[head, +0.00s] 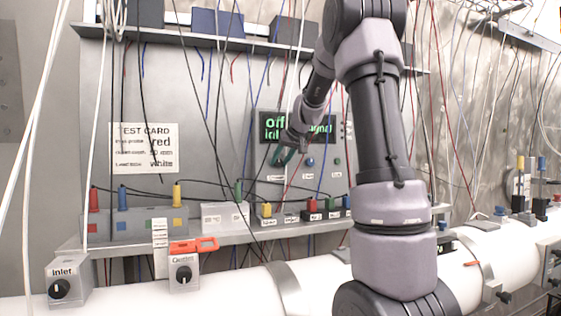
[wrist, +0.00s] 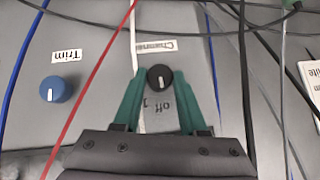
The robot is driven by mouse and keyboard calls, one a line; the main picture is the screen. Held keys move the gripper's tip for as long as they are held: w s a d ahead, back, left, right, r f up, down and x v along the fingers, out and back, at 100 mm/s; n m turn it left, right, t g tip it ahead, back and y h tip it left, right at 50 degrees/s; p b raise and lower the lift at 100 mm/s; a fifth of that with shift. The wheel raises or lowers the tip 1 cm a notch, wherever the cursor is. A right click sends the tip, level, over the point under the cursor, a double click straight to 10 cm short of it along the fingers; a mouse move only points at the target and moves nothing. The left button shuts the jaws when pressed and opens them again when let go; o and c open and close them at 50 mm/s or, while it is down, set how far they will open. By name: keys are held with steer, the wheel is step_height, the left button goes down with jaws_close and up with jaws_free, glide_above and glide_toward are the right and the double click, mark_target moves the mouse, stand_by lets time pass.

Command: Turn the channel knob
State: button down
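The channel knob (wrist: 160,77) is a round black knob with a white pointer line, on a grey panel. In the wrist view its pointer points down toward the small label with "off" and "1". A "Channel" label, upside down there, is above it. My gripper (wrist: 160,73) has its green fingers on both sides of the knob, very close to it; whether they press on it I cannot tell. In the head view my gripper (head: 287,155) is at the panel just below a display (head: 297,127) with green text reading "off" and partly "signal"; my arm hides part of it, and the knob is hidden.
A blue trim knob (wrist: 55,89) is left of the channel knob in the wrist view. Loose cables, including a red wire (wrist: 92,85), hang across the panel near my gripper. A shelf (head: 230,236) with coloured plugs is below. Inlet (head: 59,288) and outlet (head: 184,274) knobs sit on the white pipe.

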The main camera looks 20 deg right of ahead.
steer(key=shift+d, duration=0.1)
steer(key=shift+d+f+m+y, duration=0.1)
steer(key=shift+d+m+y, duration=0.15)
steer(key=shift+m+y, duration=0.6)
steer(key=m+y, duration=0.1)
steer(key=y, duration=0.1)
steer(key=t+y, duration=0.1)
steer(key=shift+d+f+m+y, duration=0.2)
steer(key=shift+m+y, duration=0.15)
steer(key=m+y, duration=0.1)
steer(key=y, duration=0.1)
steer(key=m+t+y, duration=0.1)
steer(key=shift+d+f+m+y, duration=0.1)
steer(key=shift+f+m+y, duration=0.2)
steer(key=shift+m+y, duration=0.1)
steer(key=shift+f+m+t+y, duration=0.15)
steer(key=shift+m+t+y, duration=0.75)
steer(key=shift+c, duration=2.2)
jaws_free()
